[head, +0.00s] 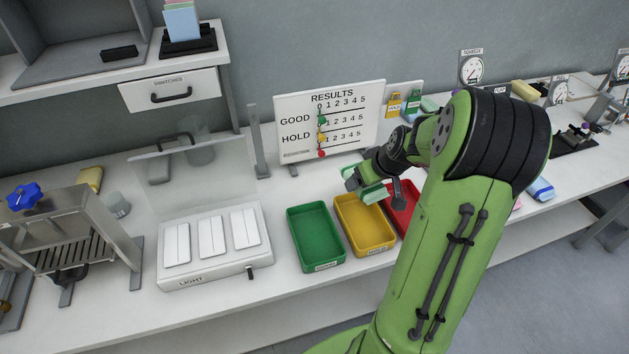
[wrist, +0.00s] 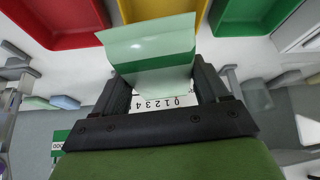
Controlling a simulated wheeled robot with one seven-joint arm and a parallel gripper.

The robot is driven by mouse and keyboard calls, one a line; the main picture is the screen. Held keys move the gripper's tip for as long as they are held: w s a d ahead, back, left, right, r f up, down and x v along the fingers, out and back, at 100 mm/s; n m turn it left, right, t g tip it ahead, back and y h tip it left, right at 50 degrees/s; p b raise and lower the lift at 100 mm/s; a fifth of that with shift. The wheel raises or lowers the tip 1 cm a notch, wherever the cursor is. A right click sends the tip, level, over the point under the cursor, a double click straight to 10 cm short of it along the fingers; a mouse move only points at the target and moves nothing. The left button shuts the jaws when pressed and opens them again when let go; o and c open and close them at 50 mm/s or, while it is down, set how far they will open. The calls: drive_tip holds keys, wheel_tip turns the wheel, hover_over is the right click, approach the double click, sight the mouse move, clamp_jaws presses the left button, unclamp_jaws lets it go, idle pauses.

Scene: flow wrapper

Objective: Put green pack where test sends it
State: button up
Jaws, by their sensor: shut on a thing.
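The green pack (wrist: 150,45), pale green with a darker band, is held between the fingers of my gripper (wrist: 160,85). In the head view the pack (head: 374,194) shows at my gripper (head: 370,183), in front of the back edge of the yellow tray (head: 364,247). The green tray (head: 317,262) stands left of it and the red tray (head: 402,220) right, partly behind my arm. The pack is above the trays; its exact height is unclear. The results board (head: 330,118) has GOOD and HOLD rows and a red marker at the bottom.
A light box (head: 215,265) with white panels stands left of the trays, under a clear upright sheet. A metal stand with a blue knob (head: 26,197) is at far left. Gauges (head: 471,68) and padlock-shaped tags (head: 393,104) are at the back. My arm hides part of the bench.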

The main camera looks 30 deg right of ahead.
drive_tip(key=s+d+m+h+p, duration=0.1)
drive_tip(key=s+d+m, duration=0.1)
drive_tip(key=s+d, duration=0.7)
drive_tip(key=b, duration=0.5)
hover_over(407, 215)
wheel_tip(407, 215, down, 7)
drive_tip(key=shift+r, duration=0.2)
drive_tip(key=shift+r, duration=0.1)
drive_tip(key=o, duration=1.1)
drive_tip(key=shift+o, duration=0.2)
drive_tip(key=p+v, duration=0.4)
drive_tip(key=v, duration=1.1)
drive_tip(key=shift+r, duration=0.45)
